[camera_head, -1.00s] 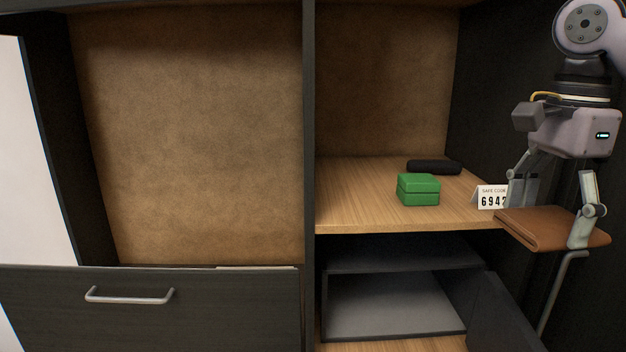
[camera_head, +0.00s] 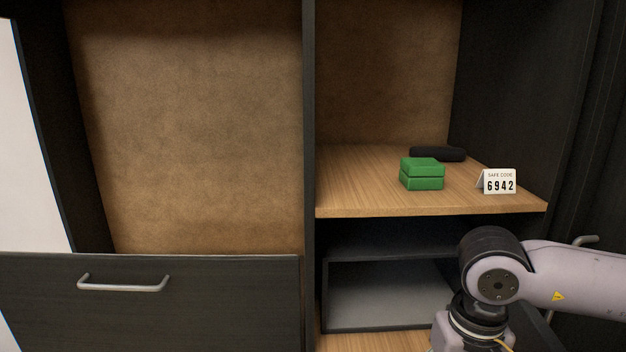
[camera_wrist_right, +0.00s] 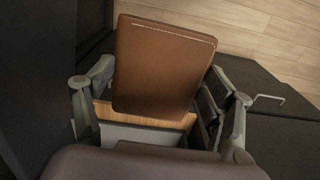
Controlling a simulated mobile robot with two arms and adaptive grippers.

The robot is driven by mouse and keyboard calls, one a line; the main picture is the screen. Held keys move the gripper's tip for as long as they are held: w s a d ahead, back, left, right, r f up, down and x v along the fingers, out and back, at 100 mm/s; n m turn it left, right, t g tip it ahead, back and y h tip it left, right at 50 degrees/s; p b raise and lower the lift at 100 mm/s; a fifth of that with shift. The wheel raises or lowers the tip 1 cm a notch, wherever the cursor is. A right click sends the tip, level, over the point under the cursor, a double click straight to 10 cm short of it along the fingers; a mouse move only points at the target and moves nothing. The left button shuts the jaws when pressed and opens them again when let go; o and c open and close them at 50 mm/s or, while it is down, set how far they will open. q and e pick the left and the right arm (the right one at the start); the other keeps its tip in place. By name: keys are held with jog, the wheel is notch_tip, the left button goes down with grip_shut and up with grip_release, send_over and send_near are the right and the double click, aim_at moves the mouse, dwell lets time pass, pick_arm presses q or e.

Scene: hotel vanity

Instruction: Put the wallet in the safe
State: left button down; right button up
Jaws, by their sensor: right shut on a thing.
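The brown leather wallet (camera_wrist_right: 165,65) is between the fingers of my right gripper (camera_wrist_right: 160,82) in the right wrist view. The gripper is shut on it. In the head view, my right arm comes in low from the right in front of the safe; its fingers and the wallet are out of the picture. The safe (camera_head: 385,297) is a dark box with a grey inside, in the compartment below the wooden shelf. Its front is open, and my arm hides its right part. My left gripper is not in view.
On the shelf (camera_head: 365,190) stand a green box (camera_head: 422,174), a dark case (camera_head: 438,154) and a safe code card (camera_head: 499,182) reading 6942. A drawer (camera_head: 210,310) with a metal handle is at left. The dark cabinet divider (camera_head: 309,150) stands left of the safe.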

notch_tip(320, 180, down, 9)
jog(key=s, duration=0.2)
jog(key=shift+s+r, duration=0.15)
jog(key=shift+s, duration=0.05)
dwell(0.4)
